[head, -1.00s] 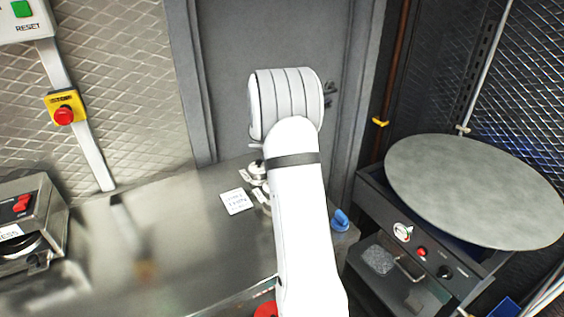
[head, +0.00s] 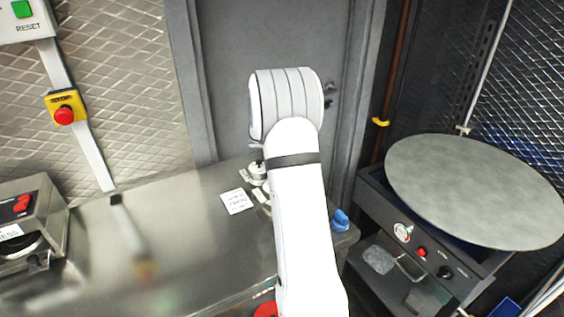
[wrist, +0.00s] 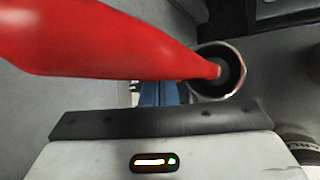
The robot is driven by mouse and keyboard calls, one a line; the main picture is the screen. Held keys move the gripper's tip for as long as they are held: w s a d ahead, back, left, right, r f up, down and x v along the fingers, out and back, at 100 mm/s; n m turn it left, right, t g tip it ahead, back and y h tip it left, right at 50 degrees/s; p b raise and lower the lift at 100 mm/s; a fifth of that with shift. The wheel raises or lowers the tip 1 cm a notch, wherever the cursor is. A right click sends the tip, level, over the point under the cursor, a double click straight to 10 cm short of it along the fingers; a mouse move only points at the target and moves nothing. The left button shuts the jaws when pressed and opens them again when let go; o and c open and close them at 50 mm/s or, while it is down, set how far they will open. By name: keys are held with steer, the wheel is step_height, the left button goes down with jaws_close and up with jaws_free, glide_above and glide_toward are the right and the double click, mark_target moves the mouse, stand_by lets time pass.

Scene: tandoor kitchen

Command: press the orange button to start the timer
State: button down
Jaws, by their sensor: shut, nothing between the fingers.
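I cannot make out an orange button or a timer in either view. In the wrist view my gripper (wrist: 160,94) shows as two blue finger parts close together beyond a dark bar, shut and empty. A red tapering thing crosses in front and partly hides them. In the head view my white arm reaches over the right end of the steel counter (head: 185,235) and hides what is behind it. A white card (head: 237,201) with print lies on the counter left of my arm.
On the left wall are a green reset button (head: 22,9) and a red stop button (head: 64,116) on yellow. A machine with a red switch (head: 23,203) stands at left. At right, a unit with a red button (head: 421,252) stands below a large round plate (head: 475,190).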

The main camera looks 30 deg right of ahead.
steer(key=shift+f, duration=0.1)
steer(key=shift+f+b, duration=0.35)
steer(key=shift+b, duration=0.25)
steer(key=shift+s+f+b, duration=0.1)
steer(key=shift+f+b, duration=0.3)
steer(key=shift+b, duration=0.1)
stand_by(0.6)
steer(key=shift+r, duration=0.1)
steer(key=shift+r+p, duration=0.65)
steer(key=shift+r, duration=0.1)
step_height(320, 180, up, 5)
steer(key=p, duration=0.4)
stand_by(1.0)
